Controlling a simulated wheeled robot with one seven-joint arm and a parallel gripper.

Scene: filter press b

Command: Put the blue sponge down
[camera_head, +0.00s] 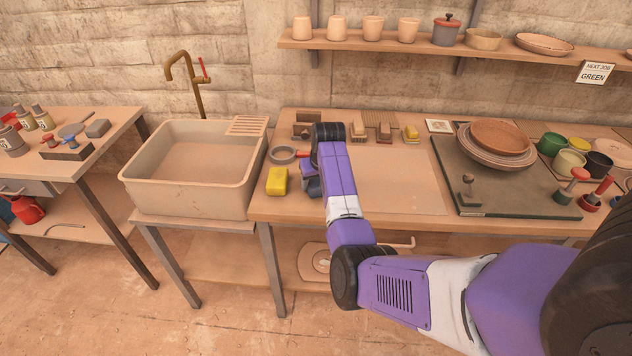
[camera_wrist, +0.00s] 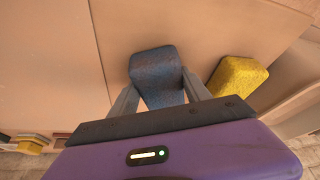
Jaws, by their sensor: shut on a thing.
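The blue sponge (camera_wrist: 157,72) is between the two fingers of my gripper (camera_wrist: 160,92) in the wrist view. The fingers are shut on its sides. It is over the wooden bench top, close to the yellow sponge (camera_wrist: 236,76), with a small gap between them. I cannot tell whether its underside touches the bench. In the head view a dark bluish patch of the blue sponge (camera_head: 311,187) shows just left of my arm, right of the yellow sponge (camera_head: 277,181). My arm hides most of the gripper there.
A sink (camera_head: 190,165) stands left of the bench (camera_head: 300,207). A grey ring (camera_head: 283,155) lies behind the yellow sponge. Several brushes and blocks sit at the back. A pale board (camera_head: 400,180) is clear right of my arm. A dark mat (camera_head: 500,190) holds stacked dishes (camera_head: 497,143).

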